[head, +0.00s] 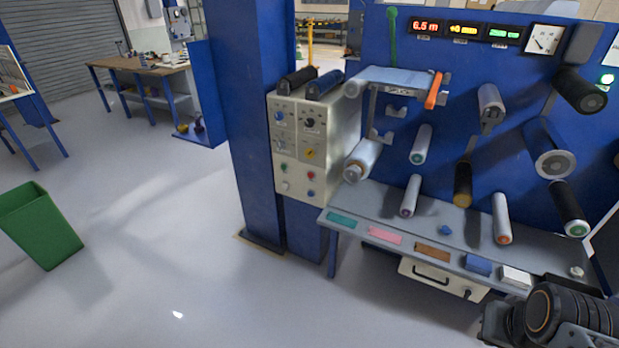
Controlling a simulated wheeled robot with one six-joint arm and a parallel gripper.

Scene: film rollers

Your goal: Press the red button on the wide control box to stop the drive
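A cream control box (325,150) is fixed beside the blue column in the middle of the head view. Its front carries several knobs and small buttons. Nothing covers the buttons. Part of my dark arm shows in the lower right corner, well apart from the box. I cannot make out gripper fingers there.
The blue roller panel (460,100) with several rollers stands right of the box. A grey shelf (390,215) with coloured blocks and labels juts out below it. A green bin (40,226) stands at the left. The floor in front of the box is clear.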

